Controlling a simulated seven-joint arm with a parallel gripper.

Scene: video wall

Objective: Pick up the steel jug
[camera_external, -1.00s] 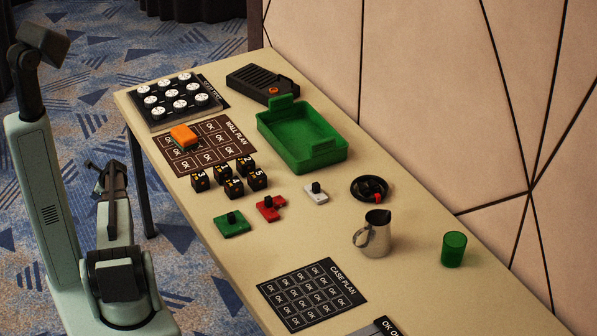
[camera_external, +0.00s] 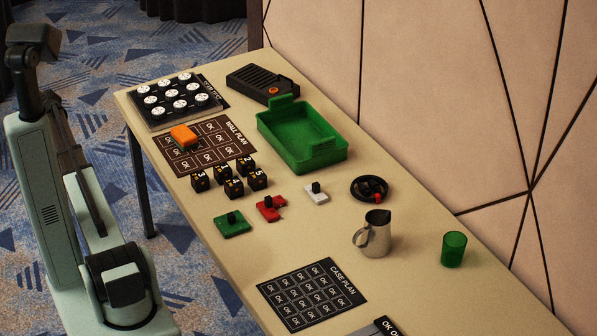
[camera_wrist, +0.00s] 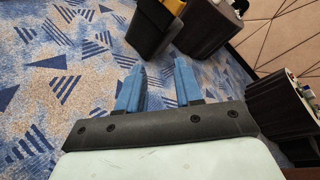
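The steel jug (camera_external: 375,235) stands upright on the table, right of centre in the external view, with its handle facing left. Nothing touches it. My gripper (camera_wrist: 159,72) shows in the wrist view with two blue fingers spread apart and nothing between them. It points out over the carpet, well away from the jug. In the external view my arm is folded at the left, off the table, and the fingers cannot be made out. The jug cannot be made out in the wrist view.
A green cup (camera_external: 453,249) stands right of the jug, and a round black dish (camera_external: 357,192) lies behind it. A white block (camera_external: 316,194), a red block (camera_external: 270,208) and a green block (camera_external: 231,224) lie left. The case plan card (camera_external: 312,294) lies in front. A green tray (camera_external: 267,128) is farther back.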

